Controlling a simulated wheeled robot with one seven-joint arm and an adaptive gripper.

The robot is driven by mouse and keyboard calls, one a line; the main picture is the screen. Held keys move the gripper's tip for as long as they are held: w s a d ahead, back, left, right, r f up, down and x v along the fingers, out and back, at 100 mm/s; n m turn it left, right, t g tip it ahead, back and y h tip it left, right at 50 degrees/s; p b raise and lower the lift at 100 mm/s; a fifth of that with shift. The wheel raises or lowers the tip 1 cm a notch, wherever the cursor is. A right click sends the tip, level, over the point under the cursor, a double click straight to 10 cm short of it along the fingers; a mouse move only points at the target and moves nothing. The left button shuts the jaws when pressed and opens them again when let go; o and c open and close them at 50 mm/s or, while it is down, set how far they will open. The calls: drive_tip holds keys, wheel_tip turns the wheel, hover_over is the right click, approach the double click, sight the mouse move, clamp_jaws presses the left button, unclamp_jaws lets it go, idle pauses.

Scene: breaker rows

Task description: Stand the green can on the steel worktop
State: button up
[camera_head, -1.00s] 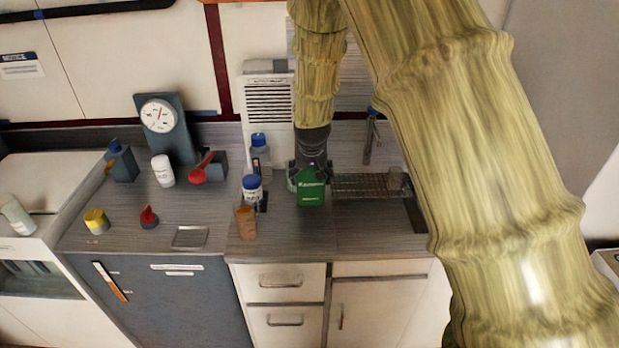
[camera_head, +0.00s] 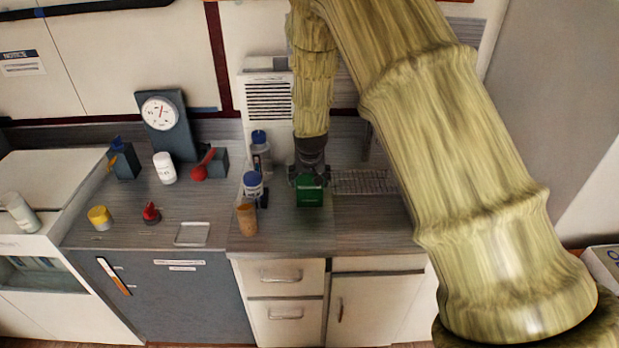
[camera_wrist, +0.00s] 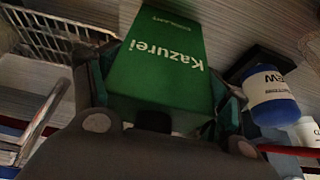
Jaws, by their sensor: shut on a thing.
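The green can (camera_head: 310,197), boxy and labelled "Kazurei", is held in my gripper (camera_head: 309,180) over the steel worktop (camera_head: 290,235). In the wrist view the green can (camera_wrist: 160,62) fills the space between the two fingers of my gripper (camera_wrist: 162,100), which is shut on it. In the head view the can looks roughly upright under the gripper. I cannot tell whether its base touches the worktop. Its upper part is partly hidden by the gripper.
A blue-capped white jar (camera_head: 252,184), a clear blue-capped bottle (camera_head: 260,150) and a tan cup (camera_head: 246,219) stand left of the can. A wire rack (camera_head: 362,182) lies close on the right. The worktop in front of the can is clear.

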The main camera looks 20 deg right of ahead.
drive_tip(key=o, duration=2)
drive_tip(key=shift+f, duration=0.1)
drive_tip(key=shift+o, duration=0.2)
drive_tip(key=b+v, duration=0.3)
drive_tip(key=v, duration=0.9)
